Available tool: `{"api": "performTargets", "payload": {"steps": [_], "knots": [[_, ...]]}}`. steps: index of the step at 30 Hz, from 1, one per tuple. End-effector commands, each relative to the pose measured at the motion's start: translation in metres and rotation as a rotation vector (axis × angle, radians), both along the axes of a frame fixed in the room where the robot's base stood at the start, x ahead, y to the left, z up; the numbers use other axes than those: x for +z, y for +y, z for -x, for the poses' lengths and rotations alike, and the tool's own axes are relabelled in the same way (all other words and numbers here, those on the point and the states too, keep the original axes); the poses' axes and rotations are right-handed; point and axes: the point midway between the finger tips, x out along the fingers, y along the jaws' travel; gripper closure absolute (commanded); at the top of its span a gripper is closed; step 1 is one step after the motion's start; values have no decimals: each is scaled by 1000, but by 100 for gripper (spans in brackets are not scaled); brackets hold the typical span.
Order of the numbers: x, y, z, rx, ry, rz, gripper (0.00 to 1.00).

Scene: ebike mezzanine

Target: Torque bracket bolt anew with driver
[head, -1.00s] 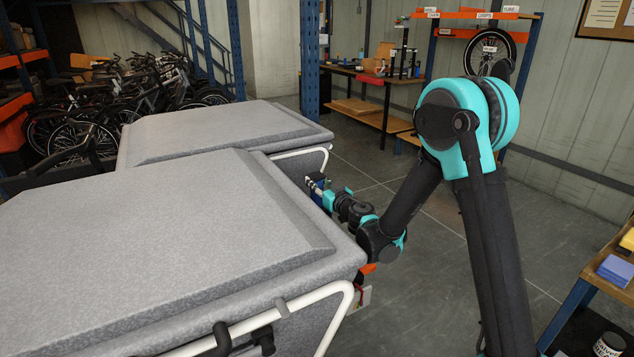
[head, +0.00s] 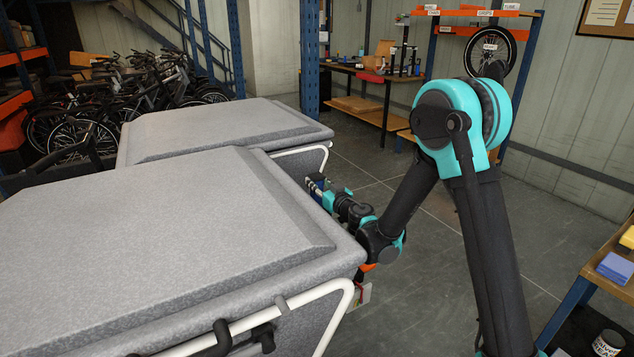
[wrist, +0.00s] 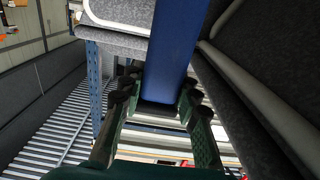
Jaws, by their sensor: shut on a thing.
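My gripper (wrist: 160,98) is shut on a blue, block-like body, seemingly the driver (wrist: 176,45). In the wrist view the dark fingers clasp its dark lower end from both sides, and the blue part runs up out of the picture. In the head view my gripper (head: 319,191) is low beside the near grey cargo box (head: 180,220), by the gap to the far grey box (head: 220,130). The driver is mostly hidden there. I cannot make out the bracket or its bolt in either view.
A white tube frame (head: 318,300) runs along the near box. A workbench with a blue sponge-like block (head: 615,267) stands at the right. Bicycles (head: 110,95) crowd the back left.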

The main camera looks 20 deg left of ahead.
Motion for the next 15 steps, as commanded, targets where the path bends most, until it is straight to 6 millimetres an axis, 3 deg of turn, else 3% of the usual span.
{"api": "performTargets", "payload": {"steps": [15], "knots": [[-9,0,0,0,0,0,100]]}}
